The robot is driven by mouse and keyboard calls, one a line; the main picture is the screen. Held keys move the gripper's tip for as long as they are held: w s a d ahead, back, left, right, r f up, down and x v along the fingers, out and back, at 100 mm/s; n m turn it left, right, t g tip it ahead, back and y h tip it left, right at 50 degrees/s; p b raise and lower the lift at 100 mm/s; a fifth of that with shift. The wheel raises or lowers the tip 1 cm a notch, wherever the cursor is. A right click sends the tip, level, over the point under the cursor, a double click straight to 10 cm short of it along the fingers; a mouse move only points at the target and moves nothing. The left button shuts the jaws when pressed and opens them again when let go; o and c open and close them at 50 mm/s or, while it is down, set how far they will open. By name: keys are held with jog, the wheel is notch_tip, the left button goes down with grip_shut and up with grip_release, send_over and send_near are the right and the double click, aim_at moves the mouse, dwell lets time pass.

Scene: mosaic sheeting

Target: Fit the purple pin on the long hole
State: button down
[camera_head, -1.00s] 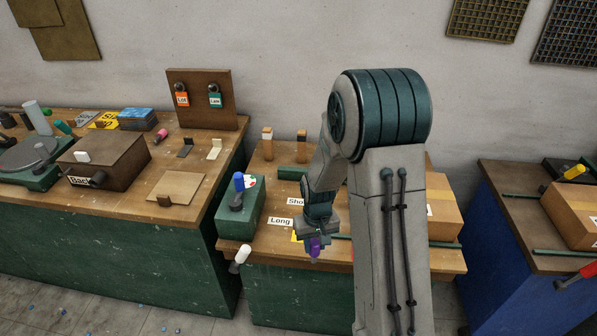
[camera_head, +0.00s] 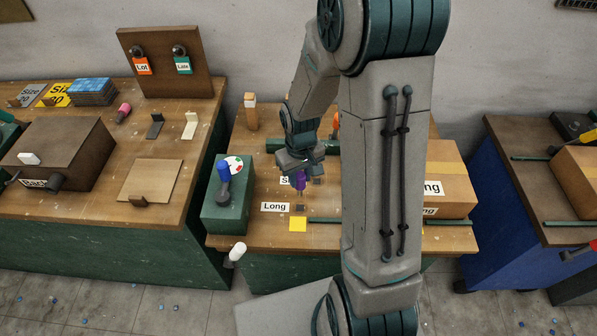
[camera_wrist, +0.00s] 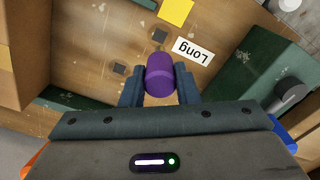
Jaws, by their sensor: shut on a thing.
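The purple pin (camera_head: 300,182) is held in my gripper (camera_head: 299,170) above the middle bench. In the wrist view the purple pin (camera_wrist: 160,72) stands between the two fingers of my gripper (camera_wrist: 160,86). The Long label (camera_head: 275,207) lies on the bench top, and a small dark square, the long hole (camera_head: 299,208), is just right of it. In the wrist view the long hole (camera_wrist: 159,36) shows beyond the pin, beside the Long label (camera_wrist: 193,51). A second dark square (camera_wrist: 120,68) lies left of the pin. The pin's lower end appears above the surface; its exact height is unclear.
A green box (camera_head: 229,215) with a blue-topped lever stands left of the labels. A yellow square (camera_head: 298,224) lies near the front edge. A cardboard box (camera_head: 448,170) stands at the right. My arm hides part of the bench.

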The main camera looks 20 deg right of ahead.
aim_at(300, 195)
jog(key=shift+f+b, duration=2.55)
jog(key=shift+f, duration=0.4)
jog(key=shift+f+b, duration=2.6)
jog(key=shift+f, duration=0.25)
jog(key=c, duration=1)
grip_release()
jog(key=shift+r, duration=0.1)
jog(key=shift+c, duration=0.2)
notch_tip(300, 195, up, 14)
jog(key=shift+f+p, duration=0.1)
jog(key=shift+p, duration=0.45)
